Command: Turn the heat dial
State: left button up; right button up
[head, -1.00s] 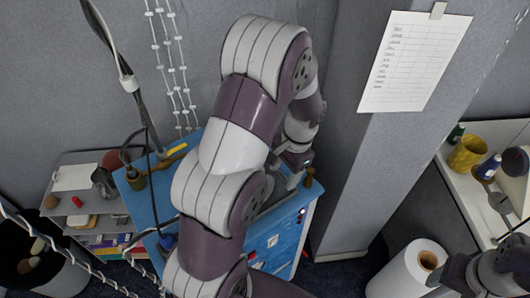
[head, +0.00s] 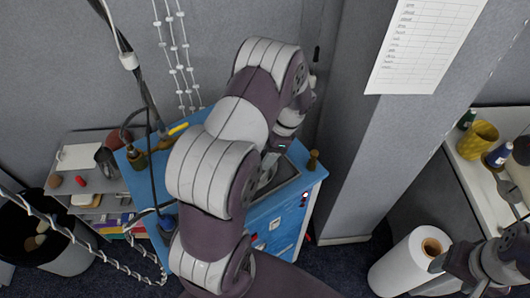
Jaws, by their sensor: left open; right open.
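A blue cabinet (head: 287,222) stands in the middle with a dark-framed grey panel (head: 283,182) on its top. Its front carries a small lit red-and-white control (head: 304,198) and a white plate (head: 274,224); I cannot tell which part is the heat dial. My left arm reaches across the cabinet and hides much of it. My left gripper (head: 270,166) is open, pointing down over the panel, partly hidden by the arm; contact cannot be made out. My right gripper (head: 440,268) is open at the lower right, away from the cabinet.
A grey pillar (head: 375,150) rises at right. A white roll (head: 405,265) stands by my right gripper. A cluttered white shelf (head: 470,170) is far right. Cables hang at left.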

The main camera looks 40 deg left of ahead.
pick_arm(q)
jog(key=shift+s+f, duration=0.1)
jog(key=shift+s, duration=0.2)
jog(key=shift+w, duration=0.1)
jog(key=c, duration=1)
jog(key=shift+c, duration=0.2)
jog(key=shift+a, duration=0.1)
